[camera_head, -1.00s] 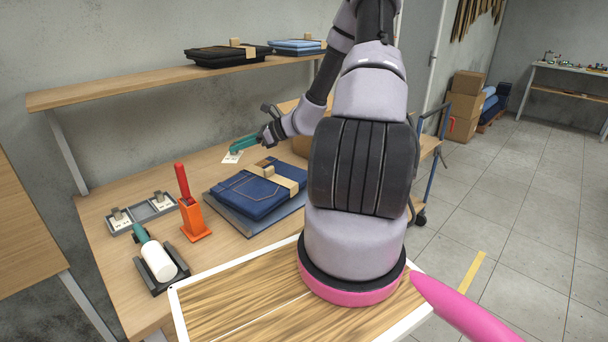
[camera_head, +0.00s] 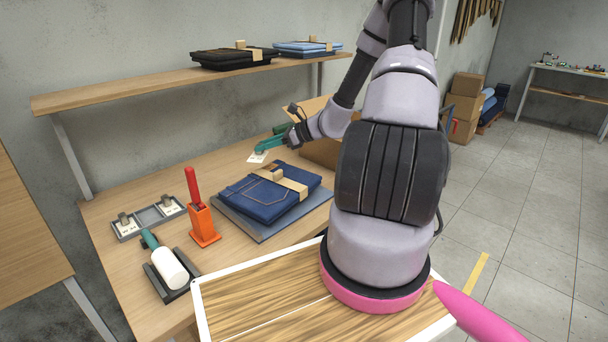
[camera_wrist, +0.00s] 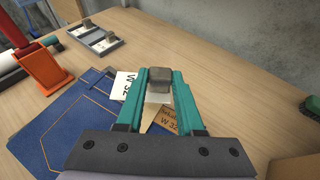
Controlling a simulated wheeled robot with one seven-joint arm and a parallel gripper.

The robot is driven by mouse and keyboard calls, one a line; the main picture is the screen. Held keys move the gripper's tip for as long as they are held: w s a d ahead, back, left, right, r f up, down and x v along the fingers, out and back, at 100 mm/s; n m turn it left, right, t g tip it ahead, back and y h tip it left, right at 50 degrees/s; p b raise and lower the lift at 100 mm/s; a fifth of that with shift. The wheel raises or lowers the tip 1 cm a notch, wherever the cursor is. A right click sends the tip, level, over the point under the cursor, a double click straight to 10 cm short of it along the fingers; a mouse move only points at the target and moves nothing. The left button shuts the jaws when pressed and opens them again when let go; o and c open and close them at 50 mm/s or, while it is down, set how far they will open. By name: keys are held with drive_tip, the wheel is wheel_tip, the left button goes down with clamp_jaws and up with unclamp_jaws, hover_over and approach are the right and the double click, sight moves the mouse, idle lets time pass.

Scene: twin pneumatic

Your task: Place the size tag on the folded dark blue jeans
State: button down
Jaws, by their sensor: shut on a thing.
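The folded dark blue jeans (camera_head: 250,202) lie on a grey board (camera_head: 258,230) on the workbench, with a tan band around them. They also show in the wrist view (camera_wrist: 60,130), with a brown patch reading W 32 (camera_wrist: 166,118). My gripper (camera_head: 270,144), with teal fingers, is shut on the grey grip block of a white size tag (camera_head: 257,157). In the wrist view the tag (camera_wrist: 126,86), marked W 32, shows between and left of my fingers (camera_wrist: 160,80). It is by the jeans' far edge; its height above them is hard to tell.
A grey tray (camera_head: 152,223) with two more tags stands at the left. An orange holder (camera_head: 204,226) with a red-handled tool and a white roller (camera_head: 170,268) are nearby. A shelf (camera_head: 130,92) bears black and light blue folded jeans. A cardboard box (camera_head: 320,152) stands behind my arm.

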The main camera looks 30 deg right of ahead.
drive_tip(key=shift+w+d, duration=0.2)
drive_tip(key=shift+d, duration=0.1)
drive_tip(key=d+f+v, duration=0.1)
drive_tip(key=v, duration=1.2)
hover_over(308, 172)
drive_tip(key=shift+m+t+h, duration=0.3)
drive_tip(key=shift+m+t, duration=0.1)
wheel_tip(308, 172, down, 5)
drive_tip(key=shift+s+a+f, duration=0.1)
drive_tip(key=shift+f, duration=2.4)
drive_tip(key=c, duration=0.5)
unclamp_jaws()
drive_tip(key=shift+f, duration=0.1)
drive_tip(key=shift+c, duration=0.2)
